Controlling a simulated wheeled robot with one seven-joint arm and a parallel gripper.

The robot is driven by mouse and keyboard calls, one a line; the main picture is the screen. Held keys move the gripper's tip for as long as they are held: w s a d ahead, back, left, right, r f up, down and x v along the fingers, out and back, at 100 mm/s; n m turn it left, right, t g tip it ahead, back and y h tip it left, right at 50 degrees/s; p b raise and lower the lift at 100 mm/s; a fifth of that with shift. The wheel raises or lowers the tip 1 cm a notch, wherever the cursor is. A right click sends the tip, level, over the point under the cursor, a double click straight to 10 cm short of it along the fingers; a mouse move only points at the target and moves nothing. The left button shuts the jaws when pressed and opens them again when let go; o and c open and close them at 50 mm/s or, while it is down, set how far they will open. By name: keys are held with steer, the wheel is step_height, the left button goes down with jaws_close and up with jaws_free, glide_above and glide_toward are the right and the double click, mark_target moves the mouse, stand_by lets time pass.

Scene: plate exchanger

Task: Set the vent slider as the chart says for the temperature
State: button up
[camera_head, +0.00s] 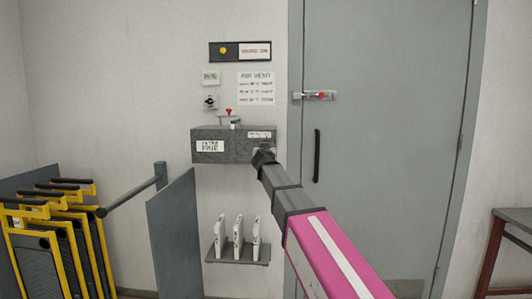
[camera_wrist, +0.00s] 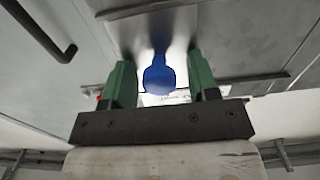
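The AIR VENT chart (camera_head: 256,88) hangs on the wall; its lines are too small to read. Left of it is a small pale green display (camera_head: 210,77), also unreadable. Below is a grey box (camera_head: 221,145) with white labels. My gripper (camera_head: 263,156) is at the box's right end and hides part of its front. In the wrist view my gripper (camera_wrist: 163,85) has green fingers standing apart, with a blue knob (camera_wrist: 158,76) between them. Gaps show on both sides of the knob. I cannot tell for sure that this knob is the vent slider.
A red knob (camera_head: 228,111) stands on the box top. A grey door (camera_head: 385,150) with a red-knobbed latch (camera_head: 319,95) is on the right. A shelf (camera_head: 238,261) with white pieces is below. Yellow-framed plates (camera_head: 60,240) and a grey panel (camera_head: 176,236) stand left.

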jaws_close()
steer(key=a, duration=0.3)
steer(key=shift+a, duration=0.1)
steer(key=shift+o, duration=0.7)
jaws_free()
steer(key=s, duration=1)
steer(key=shift+s+a, duration=0.15)
steer(key=shift+s, duration=0.2)
